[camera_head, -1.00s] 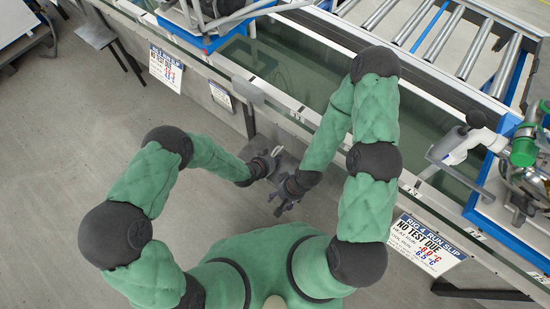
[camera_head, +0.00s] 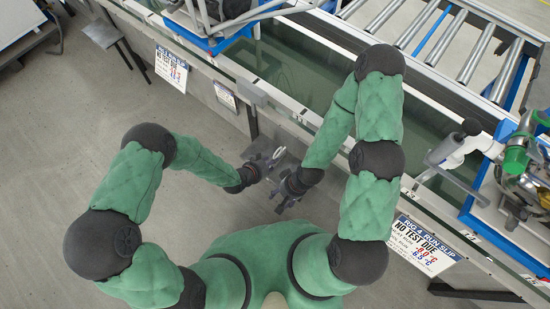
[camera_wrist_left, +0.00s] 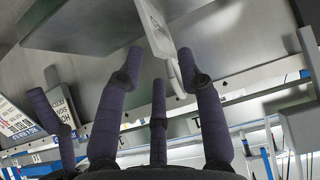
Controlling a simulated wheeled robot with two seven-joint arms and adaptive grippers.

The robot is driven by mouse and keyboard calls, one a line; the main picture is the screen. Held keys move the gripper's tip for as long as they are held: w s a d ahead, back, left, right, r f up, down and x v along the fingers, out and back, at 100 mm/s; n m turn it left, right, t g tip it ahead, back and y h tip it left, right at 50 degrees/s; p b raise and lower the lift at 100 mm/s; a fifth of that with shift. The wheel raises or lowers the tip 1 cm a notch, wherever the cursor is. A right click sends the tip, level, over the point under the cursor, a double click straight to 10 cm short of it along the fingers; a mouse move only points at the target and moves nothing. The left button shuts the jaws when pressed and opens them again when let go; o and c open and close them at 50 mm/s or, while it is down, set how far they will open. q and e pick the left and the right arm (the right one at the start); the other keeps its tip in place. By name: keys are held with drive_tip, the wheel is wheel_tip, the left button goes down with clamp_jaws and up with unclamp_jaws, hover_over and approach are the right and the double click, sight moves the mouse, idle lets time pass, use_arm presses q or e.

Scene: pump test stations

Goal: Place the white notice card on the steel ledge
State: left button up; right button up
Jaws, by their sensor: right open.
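My left gripper (camera_head: 262,167) is low in front of the tank bench, with its fingers spread in the left wrist view (camera_wrist_left: 160,75). A thin pale piece (camera_wrist_left: 153,28) with faint print, seen nearly edge-on, reaches down to the right finger there; it may be the white notice card, but I cannot tell if it is gripped. A small white shape (camera_head: 279,152) shows beside the left gripper in the head view. My right gripper (camera_head: 287,192) is open and empty, close beside the left. A grey steel surface (camera_head: 292,157) lies behind both grippers; I cannot tell whether it is the ledge.
The tank bench (camera_head: 232,72) runs diagonally, with rig slips (camera_head: 171,70) (camera_head: 422,245) and a small framed notice (camera_head: 226,97) on its front. A roller conveyor (camera_head: 440,30) stands behind. A pump on a blue-edged tray (camera_head: 467,212) is at right.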

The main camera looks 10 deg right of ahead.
use_arm(q)
drive_tip(key=s+a+r+n+g+y, duration=0.1)
drive_tip(key=s+a+n+g, duration=0.1)
drive_tip(key=s+a+n, duration=0.4)
drive_tip(key=s+a+n+g+y+p, duration=0.1)
drive_tip(key=s+a+n, duration=0.5)
drive_tip(key=a, duration=0.6)
drive_tip(key=shift+s+r+n+g+y, duration=0.4)
drive_tip(key=shift+s+g+y, duration=0.4)
drive_tip(key=shift+g, duration=0.4)
